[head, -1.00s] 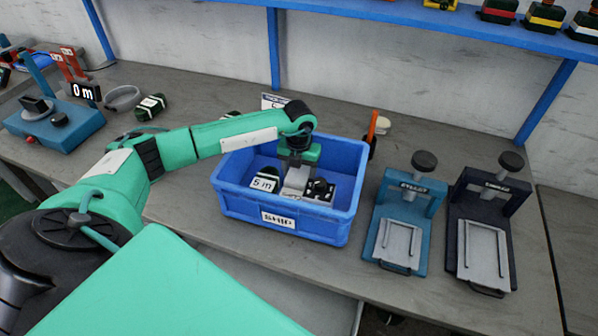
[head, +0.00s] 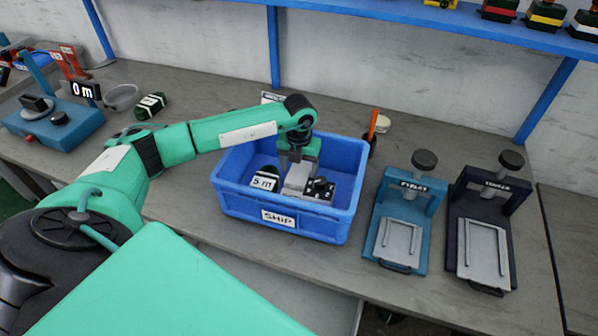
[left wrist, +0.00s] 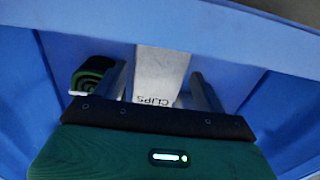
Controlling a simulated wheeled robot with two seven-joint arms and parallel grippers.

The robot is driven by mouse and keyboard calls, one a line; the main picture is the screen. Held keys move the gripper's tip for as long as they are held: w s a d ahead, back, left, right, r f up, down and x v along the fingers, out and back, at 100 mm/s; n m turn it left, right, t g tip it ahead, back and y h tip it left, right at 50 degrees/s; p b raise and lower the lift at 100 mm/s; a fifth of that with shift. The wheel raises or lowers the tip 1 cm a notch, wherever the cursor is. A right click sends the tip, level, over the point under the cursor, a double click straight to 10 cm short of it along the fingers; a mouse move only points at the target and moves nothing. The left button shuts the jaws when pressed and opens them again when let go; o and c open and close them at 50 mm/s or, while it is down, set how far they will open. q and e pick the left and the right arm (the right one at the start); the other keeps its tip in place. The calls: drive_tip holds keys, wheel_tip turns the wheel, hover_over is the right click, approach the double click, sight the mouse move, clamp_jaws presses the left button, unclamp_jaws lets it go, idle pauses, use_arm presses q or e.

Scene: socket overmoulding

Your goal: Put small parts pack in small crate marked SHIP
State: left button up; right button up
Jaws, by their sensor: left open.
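The blue small crate marked SHIP (head: 278,218) stands on the bench in the middle of the head view. A pale grey box (head: 297,180), lettered CLIPS in the left wrist view (left wrist: 160,78), is inside the crate; it looks like the small parts pack. My left gripper (head: 298,166) reaches down into the crate over this box. In the left wrist view its open fingers (left wrist: 158,84) stand on either side of the box, with gaps visible. My right gripper is not in view.
The crate also holds a coil tagged 5 m (head: 264,182) and a black part (head: 320,189). A teal fixture (head: 400,235) and a dark fixture (head: 484,240) stand to the right. Crate walls surround my gripper. A blue shelf (head: 420,18) runs behind.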

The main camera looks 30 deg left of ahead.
sight(299, 173)
use_arm(q)
wheel_tip(299, 173, up, 10)
drive_tip(key=b, duration=0.1)
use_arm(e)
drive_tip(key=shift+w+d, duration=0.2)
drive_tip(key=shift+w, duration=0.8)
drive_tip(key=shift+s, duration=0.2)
